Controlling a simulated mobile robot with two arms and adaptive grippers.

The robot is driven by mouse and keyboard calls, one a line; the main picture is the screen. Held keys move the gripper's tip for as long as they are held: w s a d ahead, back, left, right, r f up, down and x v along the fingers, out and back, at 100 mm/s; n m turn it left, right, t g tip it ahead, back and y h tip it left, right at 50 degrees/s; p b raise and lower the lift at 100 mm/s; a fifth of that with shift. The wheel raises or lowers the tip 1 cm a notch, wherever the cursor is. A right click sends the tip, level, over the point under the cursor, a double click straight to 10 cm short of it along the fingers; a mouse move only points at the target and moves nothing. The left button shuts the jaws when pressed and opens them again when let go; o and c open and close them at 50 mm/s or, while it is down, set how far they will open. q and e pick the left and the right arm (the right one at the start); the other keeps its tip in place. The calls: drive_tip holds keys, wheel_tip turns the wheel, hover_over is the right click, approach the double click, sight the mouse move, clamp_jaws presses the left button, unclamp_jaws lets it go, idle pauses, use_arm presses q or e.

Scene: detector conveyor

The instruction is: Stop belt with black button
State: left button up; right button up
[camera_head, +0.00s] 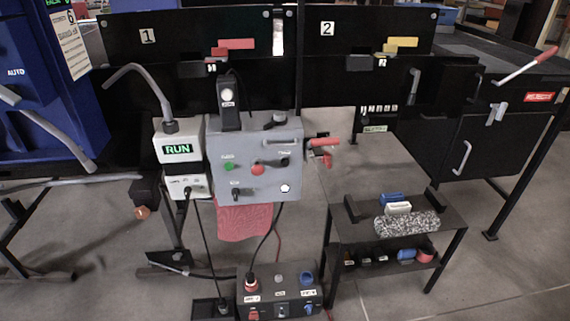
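A grey control box (214,150) stands left of centre in the head view. Its front carries a green button (229,168), a red button (257,169) in the middle and a dark, seemingly black button (285,161) at the right. Below are a black switch or knob (237,194) and a white round button (285,188). The small labels are too blurred to read for sure. A display (178,149) left of the box reads RUN in green. Neither of my grippers is in view, and nothing covers the buttons.
A dark side table (350,185) with a lower shelf stands right of the box, holding small blocks and a speckled roll (405,223). A red-handled lever (325,142) sticks out at the box's right. A socket box (280,289) lies below. Black panels numbered 1 and 2 stand behind.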

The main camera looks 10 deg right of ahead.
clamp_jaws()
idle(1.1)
